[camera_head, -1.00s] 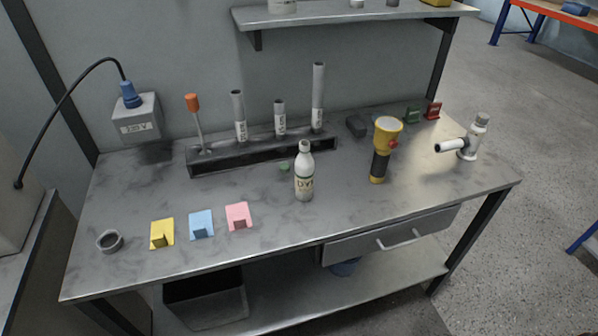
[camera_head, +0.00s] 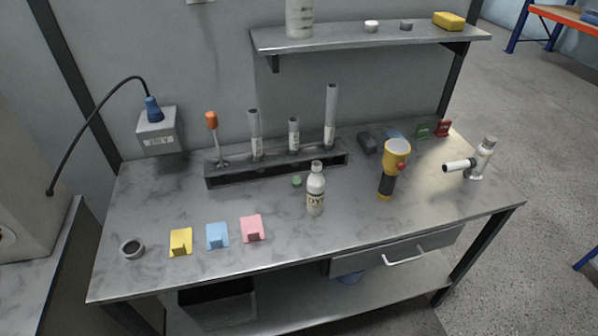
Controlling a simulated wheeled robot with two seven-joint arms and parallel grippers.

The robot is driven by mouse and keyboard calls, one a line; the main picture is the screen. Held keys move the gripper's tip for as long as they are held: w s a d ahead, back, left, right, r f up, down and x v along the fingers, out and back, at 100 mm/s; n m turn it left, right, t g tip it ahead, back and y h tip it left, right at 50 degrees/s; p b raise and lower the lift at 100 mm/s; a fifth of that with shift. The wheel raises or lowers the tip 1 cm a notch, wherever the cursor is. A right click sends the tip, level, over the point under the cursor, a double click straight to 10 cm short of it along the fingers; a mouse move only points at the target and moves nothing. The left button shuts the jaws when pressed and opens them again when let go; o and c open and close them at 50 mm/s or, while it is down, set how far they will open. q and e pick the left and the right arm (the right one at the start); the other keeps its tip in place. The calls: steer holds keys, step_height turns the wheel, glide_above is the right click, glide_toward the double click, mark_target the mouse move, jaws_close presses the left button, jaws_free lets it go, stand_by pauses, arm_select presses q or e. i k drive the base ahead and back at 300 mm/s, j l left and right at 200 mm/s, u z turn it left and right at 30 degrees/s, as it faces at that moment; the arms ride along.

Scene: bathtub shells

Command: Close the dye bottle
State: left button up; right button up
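The dye bottle (camera_head: 316,190) is a white bottle with a label reading "DY". It stands upright near the middle of the metal workbench (camera_head: 270,200). Its top looks uncapped, though it is small in view. A small green cap (camera_head: 297,181) lies on the bench just left of the bottle, apart from it and in front of the rack. Neither of my grippers is in view.
Behind the bottle is a dark rack (camera_head: 275,168) with tubes and an orange-handled tool (camera_head: 212,121). A yellow flashlight (camera_head: 389,170) stands to the right, near a white pipe fitting (camera_head: 480,160). Yellow, blue and pink (camera_head: 252,228) pieces lie front left. Bench around the bottle's front is clear.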

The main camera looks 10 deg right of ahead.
mark_target(315, 184)
steer(key=u, duration=0.45)
steer(key=l+u, duration=0.5)
steer(key=k+l+u, duration=0.1)
steer(key=l+u, duration=0.4)
steer(key=k+l, duration=0.1)
steer(key=l, duration=0.25)
steer(key=k+l+u, duration=0.1)
steer(key=l, duration=0.25)
steer(key=k+l, duration=0.1)
steer(key=l, duration=0.25)
steer(key=k+l+u, duration=0.1)
steer(key=l, duration=0.25)
steer(key=k+l, duration=0.1)
steer(key=l, duration=0.25)
